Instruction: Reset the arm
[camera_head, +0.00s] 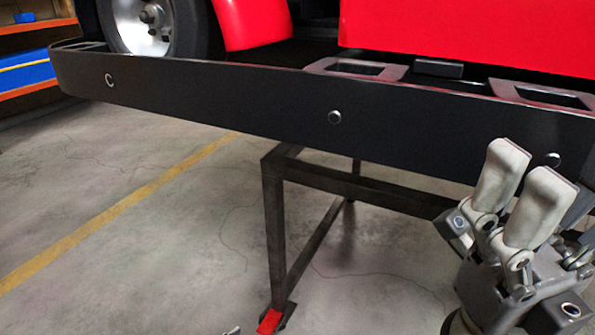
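My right gripper (521,182) is at the lower right, its pale finger pads pointing up. The two pads look close together and overlap in this view, so I cannot tell whether it is open or shut. I see no object in it. It appears in front of the right part of the kart's black bumper band; whether it touches the band is unclear. My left gripper is not recognizable in view. A small grey tip at the bottom edge (232,331) is too cut off to identify.
A red kart (460,35) with a long black bumper band (230,98) rests above a dark metal stand (274,230). The stand's foot has a red piece (269,321). Shelving (25,65) stands at far left. The concrete floor with a yellow line (120,215) is clear at left.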

